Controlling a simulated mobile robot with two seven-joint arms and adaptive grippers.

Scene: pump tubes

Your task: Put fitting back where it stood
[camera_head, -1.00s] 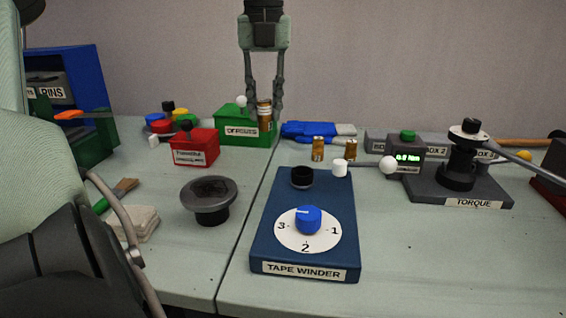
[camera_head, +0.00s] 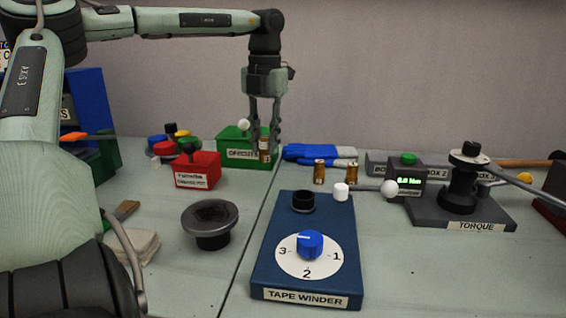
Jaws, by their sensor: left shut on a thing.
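A brass fitting (camera_head: 264,150) is between the fingers of my left gripper (camera_head: 264,149), which is shut on it. It is upright and overlaps the right end of the green box (camera_head: 238,155) in the picture. I cannot tell whether its foot touches anything. My right gripper is not in view.
Blue gloves (camera_head: 310,153) lie right of the held fitting. A red box (camera_head: 197,170) stands to the left.

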